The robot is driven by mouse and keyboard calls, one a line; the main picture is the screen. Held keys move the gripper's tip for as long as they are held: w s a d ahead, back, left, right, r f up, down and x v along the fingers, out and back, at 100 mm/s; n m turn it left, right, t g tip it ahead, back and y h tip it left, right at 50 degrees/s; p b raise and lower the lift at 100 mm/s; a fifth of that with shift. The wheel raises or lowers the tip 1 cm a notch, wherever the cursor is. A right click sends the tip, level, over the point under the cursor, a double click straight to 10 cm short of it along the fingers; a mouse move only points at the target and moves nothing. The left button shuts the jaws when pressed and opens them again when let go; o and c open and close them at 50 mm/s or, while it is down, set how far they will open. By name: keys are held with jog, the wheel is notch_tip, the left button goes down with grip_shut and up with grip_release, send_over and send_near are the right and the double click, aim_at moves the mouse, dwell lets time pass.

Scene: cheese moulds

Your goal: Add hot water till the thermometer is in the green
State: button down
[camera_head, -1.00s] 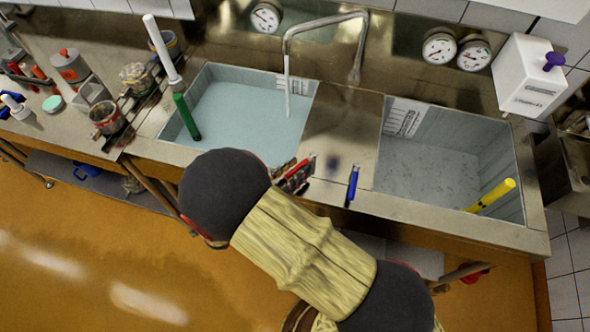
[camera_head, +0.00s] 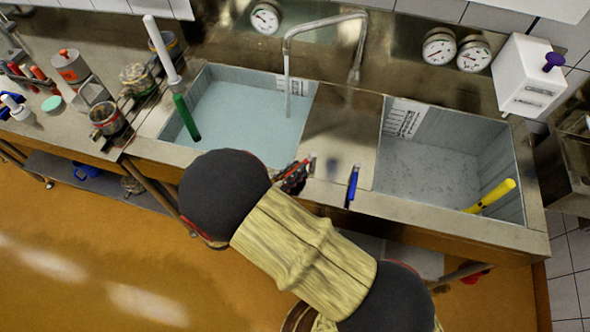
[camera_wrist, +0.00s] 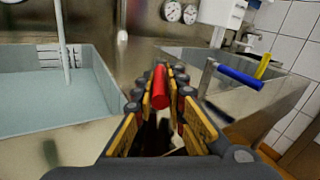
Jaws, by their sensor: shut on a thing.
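My gripper (camera_head: 296,176) is at the front edge of the left basin (camera_head: 312,100). In the wrist view, my gripper (camera_wrist: 158,100) is shut on a red lever handle (camera_wrist: 160,88), which shows between the fingers. A blue lever (camera_head: 353,186) stands to the right, apart from the gripper; it also shows in the wrist view (camera_wrist: 240,77). Water (camera_head: 240,115) fills part of the left basin, and a stream runs into it from the metal spout (camera_head: 325,22). A round dial (camera_head: 265,18) is on the wall behind; its colours are too small to read.
Two more dials (camera_head: 439,47) (camera_head: 474,53) are on the wall to the right. A white dispenser (camera_head: 525,75) hangs right. Jars crowd the left counter.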

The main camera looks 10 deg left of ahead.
dwell(0.5)
jog(key=d+n+t+y+p, duration=0.1)
jog(key=s+n+y+p, duration=0.1)
jog(key=y+p, duration=0.1)
jog(key=shift+d+r+n+t+y, duration=0.15)
jog(key=shift+d+n+t+y, duration=0.15)
jog(key=shift+d+n+t, duration=0.1)
jog(key=shift+s+d+n+t+y+p, duration=0.1)
jog(key=shift+d+n+t+y+p, duration=0.2)
jog(key=shift+n+y, duration=0.4)
jog(key=shift+s+d+n+t+y+p, duration=0.15)
jog(key=shift+d+n+y+p, duration=0.25)
jog(key=shift+y, duration=0.65)
jog(key=shift+w+d+n+t+y+p, duration=0.1)
jog(key=shift+d+n+t+y+p, duration=0.15)
jog(key=shift+n+y, duration=0.5)
jog(key=shift+f+y, duration=0.2)
jog(key=shift+y, duration=0.1)
jog(key=c, duration=1.8)
grip_release()
jog(key=shift+s, duration=0.1)
jog(key=s, duration=0.7)
jog(key=shift+s+a, duration=0.2)
